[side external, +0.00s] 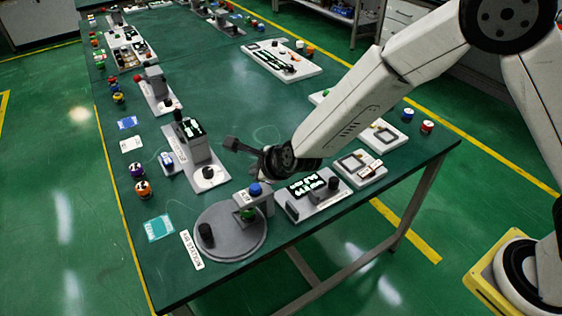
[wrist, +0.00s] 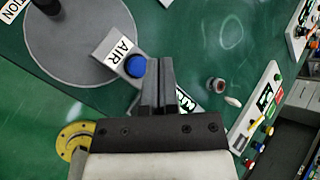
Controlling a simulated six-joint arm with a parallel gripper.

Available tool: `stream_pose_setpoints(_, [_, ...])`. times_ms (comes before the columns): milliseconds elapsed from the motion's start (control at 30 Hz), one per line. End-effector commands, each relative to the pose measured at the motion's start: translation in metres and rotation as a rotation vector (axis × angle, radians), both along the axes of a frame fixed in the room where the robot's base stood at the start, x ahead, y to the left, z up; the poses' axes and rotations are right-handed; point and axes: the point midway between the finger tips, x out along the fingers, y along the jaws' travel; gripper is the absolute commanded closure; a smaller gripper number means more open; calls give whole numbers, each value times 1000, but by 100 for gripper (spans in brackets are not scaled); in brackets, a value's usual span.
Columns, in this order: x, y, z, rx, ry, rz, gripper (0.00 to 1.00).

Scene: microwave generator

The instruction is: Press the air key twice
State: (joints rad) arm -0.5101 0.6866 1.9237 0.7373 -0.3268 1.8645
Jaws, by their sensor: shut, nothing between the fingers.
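The air key is a blue round button (side external: 255,189) on a grey bracket labelled AIR, at the edge of a round grey plate (side external: 218,248) near the table's front end. It also shows in the wrist view as a blue button (wrist: 136,66), just left of my fingertips. My gripper (side external: 231,144) is shut and empty. In the wrist view the closed fingers (wrist: 160,62) sit side by side, just right of the button. The exact height gap cannot be told.
A black knob (side external: 206,234) stands on the round plate. A grey panel with a lit display (side external: 305,187) lies to its right, and a grey post station (side external: 190,140) stands behind. Small coloured buttons (side external: 142,188) line the left table edge. Bare green tabletop shows between stations.

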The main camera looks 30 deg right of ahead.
Motion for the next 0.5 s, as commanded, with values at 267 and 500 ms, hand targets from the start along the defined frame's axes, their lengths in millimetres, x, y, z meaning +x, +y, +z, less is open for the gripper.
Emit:
stream_pose_setpoints(267, [0,0,-20,-2,0,-1,100])
stream_pose_setpoints(500, [0,0,-25,-1,1,-1,100])
